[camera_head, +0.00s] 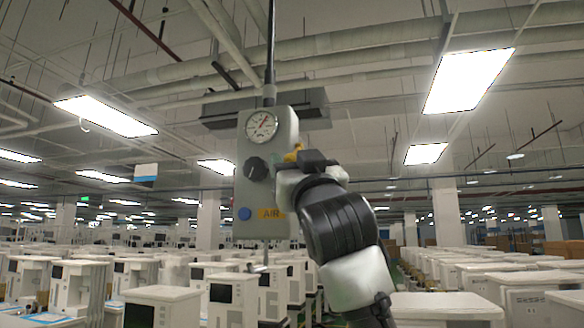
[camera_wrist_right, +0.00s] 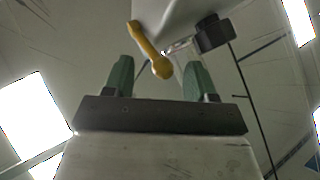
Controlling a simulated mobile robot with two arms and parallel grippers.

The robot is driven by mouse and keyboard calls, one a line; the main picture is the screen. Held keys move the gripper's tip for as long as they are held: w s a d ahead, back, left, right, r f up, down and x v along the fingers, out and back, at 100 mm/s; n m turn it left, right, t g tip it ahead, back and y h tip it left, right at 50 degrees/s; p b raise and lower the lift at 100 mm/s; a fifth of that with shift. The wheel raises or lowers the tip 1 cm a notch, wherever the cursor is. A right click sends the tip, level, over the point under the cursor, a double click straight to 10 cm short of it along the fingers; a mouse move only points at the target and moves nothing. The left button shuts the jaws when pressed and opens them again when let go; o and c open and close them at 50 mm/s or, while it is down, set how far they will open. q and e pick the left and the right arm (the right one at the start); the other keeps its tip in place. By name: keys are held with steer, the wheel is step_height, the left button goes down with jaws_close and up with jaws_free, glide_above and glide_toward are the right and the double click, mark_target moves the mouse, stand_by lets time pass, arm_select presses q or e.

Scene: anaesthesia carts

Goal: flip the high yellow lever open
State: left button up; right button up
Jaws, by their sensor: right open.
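The yellow lever (camera_head: 293,154) sticks out from the right side of a grey hanging box (camera_head: 250,220) in the head view. My right gripper (camera_head: 282,160) is up beside the box, partly covering the lever. In the right wrist view the lever (camera_wrist_right: 147,45) slants down to a rounded end. That end appears between the two green fingertips of my right gripper (camera_wrist_right: 160,72), with a gap on each side. The gripper is open and holds nothing. I cannot tell how deep the lever sits between the fingers. My left gripper is not in view.
Many white carts (camera_head: 160,305) fill the floor below. The air left of the box is clear.

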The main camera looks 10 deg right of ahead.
steer(key=b+v, duration=0.4)
steer(key=v, duration=0.4)
steer(key=shift+s+f+b, duration=0.25)
steer(key=shift+s+b, duration=0.05)
steer(key=shift+b, duration=0.1)
steer(key=shift+c, duration=0.3)
